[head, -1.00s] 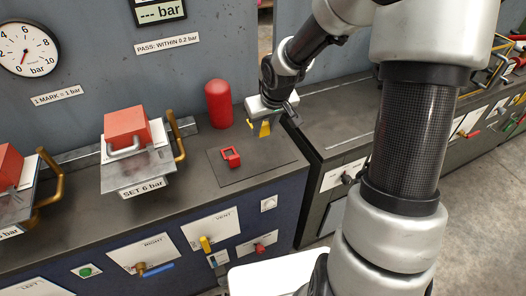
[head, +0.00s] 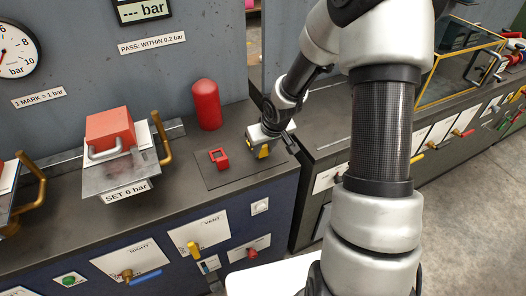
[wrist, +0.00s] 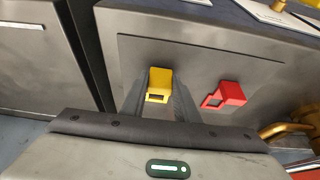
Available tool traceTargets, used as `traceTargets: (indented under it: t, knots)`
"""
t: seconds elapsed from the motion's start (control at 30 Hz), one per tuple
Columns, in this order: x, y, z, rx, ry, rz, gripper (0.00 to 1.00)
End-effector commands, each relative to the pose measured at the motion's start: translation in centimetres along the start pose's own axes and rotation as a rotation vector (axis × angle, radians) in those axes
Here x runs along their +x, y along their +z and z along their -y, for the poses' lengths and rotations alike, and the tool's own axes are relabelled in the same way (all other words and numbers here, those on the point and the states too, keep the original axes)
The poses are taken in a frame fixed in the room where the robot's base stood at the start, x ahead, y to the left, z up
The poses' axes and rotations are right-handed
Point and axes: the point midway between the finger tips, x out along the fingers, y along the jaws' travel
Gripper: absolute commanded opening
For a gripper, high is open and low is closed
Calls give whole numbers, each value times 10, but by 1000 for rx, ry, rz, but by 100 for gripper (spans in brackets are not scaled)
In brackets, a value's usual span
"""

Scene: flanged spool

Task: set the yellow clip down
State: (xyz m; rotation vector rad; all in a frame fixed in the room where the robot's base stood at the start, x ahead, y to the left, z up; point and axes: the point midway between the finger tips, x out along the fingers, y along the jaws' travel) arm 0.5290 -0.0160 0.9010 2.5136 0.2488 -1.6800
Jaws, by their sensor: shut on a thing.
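The yellow clip (wrist: 159,84) is between the two fingers of my gripper (wrist: 158,95) in the wrist view. My gripper is shut on it. In the head view the yellow clip (head: 263,152) shows just below my gripper (head: 268,143), low over the right part of the dark square mat (head: 222,176). I cannot tell whether the clip touches the mat. A red clip (head: 219,158) lies on the mat to the left of it, and also shows right of my gripper in the wrist view (wrist: 227,94).
A red rounded cylinder (head: 206,105) stands behind the mat. A red block with a metal handle (head: 110,130) sits on a plate at the left. The bench's right edge and a gap lie just right of my gripper. The mat's front part is clear.

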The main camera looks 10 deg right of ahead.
Motion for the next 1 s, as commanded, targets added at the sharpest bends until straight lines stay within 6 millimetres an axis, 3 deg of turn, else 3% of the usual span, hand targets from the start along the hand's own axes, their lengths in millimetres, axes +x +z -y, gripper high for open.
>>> traceTargets:
  t: [0.4,0.43,0.53,0.83,1.0]
  knots:
    - [10,4,0,0,0,0,6]
    - [9,4,0,0,0,-1,31]
    - [9,4,0,0,0,0,46]
    - [7,3,0,0,0,-1,46]
    - [-11,0,-1,1,2,-4,46]
